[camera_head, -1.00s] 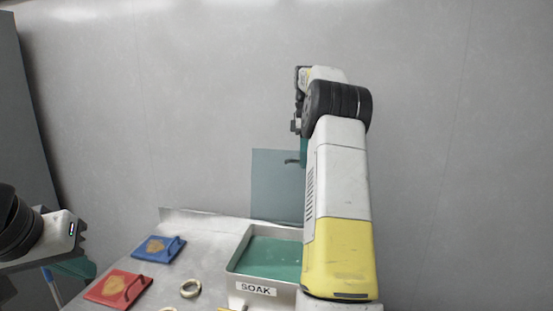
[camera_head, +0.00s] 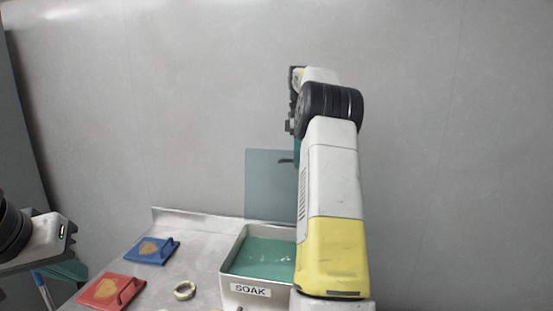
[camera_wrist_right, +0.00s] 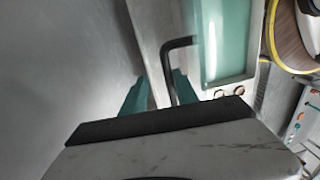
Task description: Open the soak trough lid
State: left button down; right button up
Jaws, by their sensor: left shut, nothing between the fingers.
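The soak trough (camera_head: 250,290), a metal box labelled SOAK, holds green liquid. Its translucent teal lid (camera_head: 268,180) stands upright at the trough's back edge, and the trough is uncovered. The lid's dark handle (camera_head: 286,161) is near the lid's upper right. My right arm hides the trough's right side and part of the lid. In the right wrist view, my right gripper (camera_wrist_right: 160,95) has its teal fingers apart, and the bent handle (camera_wrist_right: 168,65) shows close to the right-hand finger. My left gripper (camera_head: 68,270) is at the far left, shut, empty and partly cut off, away from the trough.
A blue plate (camera_head: 152,251) and a red plate (camera_head: 110,291), each with a handle, lie on the metal counter (camera_head: 205,243) left of the trough. A wall stands behind the counter.

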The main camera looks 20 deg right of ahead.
jog(key=shift+a+r, duration=0.1)
dwell(0.3)
jog(key=s+a+r, duration=0.2)
jog(key=s+a, duration=0.2)
jog(key=s, duration=0.2)
jog(key=s+a+r, duration=0.2)
jog(key=s+a, duration=0.2)
jog(key=s, duration=0.3)
jog(key=shift+s+a+r, duration=0.25)
jog(key=shift+a+r, duration=0.05)
jog(key=shift+r, duration=0.1)
dwell(0.3)
